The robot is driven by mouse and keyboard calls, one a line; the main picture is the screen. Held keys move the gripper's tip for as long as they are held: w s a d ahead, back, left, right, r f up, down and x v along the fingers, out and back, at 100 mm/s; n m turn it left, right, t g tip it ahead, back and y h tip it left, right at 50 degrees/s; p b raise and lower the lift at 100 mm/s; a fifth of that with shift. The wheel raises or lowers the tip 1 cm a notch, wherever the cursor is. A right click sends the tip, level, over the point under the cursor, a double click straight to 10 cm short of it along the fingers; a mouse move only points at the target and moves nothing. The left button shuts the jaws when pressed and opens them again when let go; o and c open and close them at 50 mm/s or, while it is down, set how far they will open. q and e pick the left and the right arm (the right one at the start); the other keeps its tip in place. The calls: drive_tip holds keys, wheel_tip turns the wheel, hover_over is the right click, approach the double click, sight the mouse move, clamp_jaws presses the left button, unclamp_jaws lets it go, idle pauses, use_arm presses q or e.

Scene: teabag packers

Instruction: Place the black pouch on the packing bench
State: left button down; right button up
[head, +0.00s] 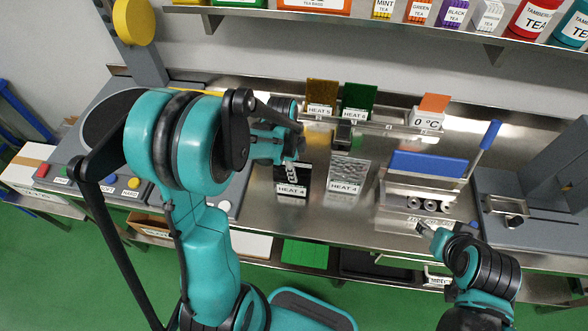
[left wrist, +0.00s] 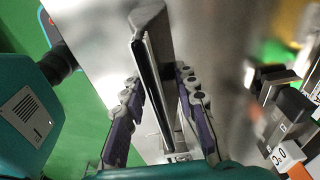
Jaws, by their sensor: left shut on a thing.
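The black pouch (head: 291,183), with a white label, hangs upright below my left gripper (head: 293,158) in the head view. In the left wrist view the left gripper (left wrist: 155,115) has its purple-padded fingers on both sides of a thin dark pouch (left wrist: 150,75), seen edge-on, and is shut on it. The pouch is over the steel packing bench (head: 262,215); I cannot tell whether its lower edge touches the bench. A silver pouch (head: 348,176) stands just to its right. My right gripper (head: 426,232) is over the bench's front right; its opening is unclear.
Brown (head: 321,92) and green (head: 359,97) pouches stand in a rack behind. A blue-handled sealer (head: 428,164) and a scale display (head: 428,122) stand to the right. A grey machine (head: 535,200) fills the far right. Bare bench shows along the front.

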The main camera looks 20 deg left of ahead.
use_arm(q)
drive_tip(key=c, duration=1.2)
unclamp_jaws()
drive_tip(key=shift+f, duration=0.15)
drive_tip(key=shift+o, duration=0.2)
drive_tip(key=r+p, duration=0.1)
drive_tip(key=r, duration=0.2)
drive_tip(key=a+r+p, duration=0.1)
drive_tip(key=r, duration=0.7)
drive_tip(key=shift+s+a+p, duration=0.15)
drive_tip(key=shift+p, duration=0.25)
drive_tip(key=shift+s+r, duration=0.1)
drive_tip(key=shift+r, duration=0.6)
drive_tip(key=s+d+r+n+t, duration=0.2)
drive_tip(key=s+n+t, duration=0.1)
drive_tip(key=s+n, duration=0.2)
drive_tip(key=s+d+r+n+t+y, duration=0.1)
drive_tip(key=s+d+r+n+t, duration=0.2)
drive_tip(key=n, duration=0.7)
drive_tip(key=shift+s+d+t, duration=0.25)
drive_tip(key=shift+s+t, duration=0.15)
drive_tip(key=shift+s, duration=0.8)
